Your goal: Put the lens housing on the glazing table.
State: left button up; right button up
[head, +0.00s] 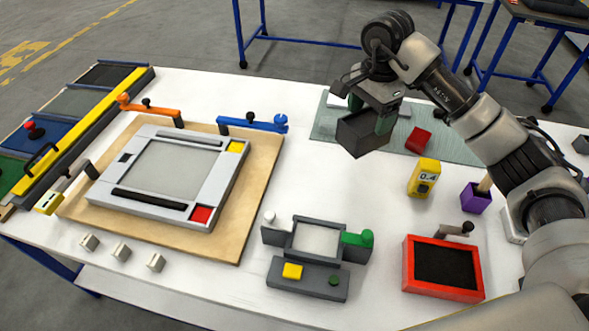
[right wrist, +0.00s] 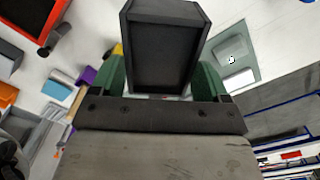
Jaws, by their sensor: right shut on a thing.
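A dark grey box-shaped housing, apparently the lens housing (head: 361,135), hangs tilted in my right gripper (head: 371,116), above the far right part of the white table. In the right wrist view the housing (right wrist: 160,50) is a dark open-faced box between the green fingers, which are shut on it. A small grey fixture with a pale framed panel, possibly the glazing table (head: 317,239), stands at the front middle, with a green clamp knob on its right. I cannot tell for sure that this is the glazing table. My left gripper is not in view.
A wooden board (head: 255,190) with a large pale frame (head: 115,199) and orange and blue clamps fills the left. A red block (head: 418,140), a yellow 0.4 gauge (head: 424,178), a purple cup (head: 476,199) and a red tray (head: 409,265) stand right. The table middle is clear.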

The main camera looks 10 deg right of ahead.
notch_tip(320, 180, down, 6)
jog(key=shift+b, duration=1.2)
notch_tip(320, 180, down, 10)
jog(key=shift+r+p, duration=0.2)
jog(key=shift+p, duration=0.9)
jog(key=shift+f, duration=0.35)
jog(key=o, duration=1)
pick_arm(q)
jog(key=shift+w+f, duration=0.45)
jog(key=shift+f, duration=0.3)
pick_arm(e)
jog(key=shift+o, duration=0.2)
